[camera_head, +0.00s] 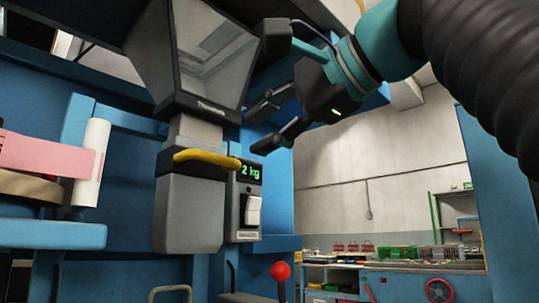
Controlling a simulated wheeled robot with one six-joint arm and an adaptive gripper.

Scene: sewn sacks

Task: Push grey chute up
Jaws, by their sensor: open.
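The grey chute (189,213) hangs below a dark hopper (209,60) with a clear front panel. A yellow bar or handle (206,159) runs across the chute's upper part, and a lighter grey neck (196,131) shows above it. My gripper (258,125) is open and empty. It is up and to the right of the chute, beside the hopper's lower right corner, with its fingers pointing left and down. No contact with the chute is visible.
A box with a green "2 kg" display (250,171) and a white switch stands right of the chute. A red ball knob (281,271) is below. A white roll (91,163) and pink sheet (45,154) are left. Shelving and a bench with crates (398,252) stand behind at right.

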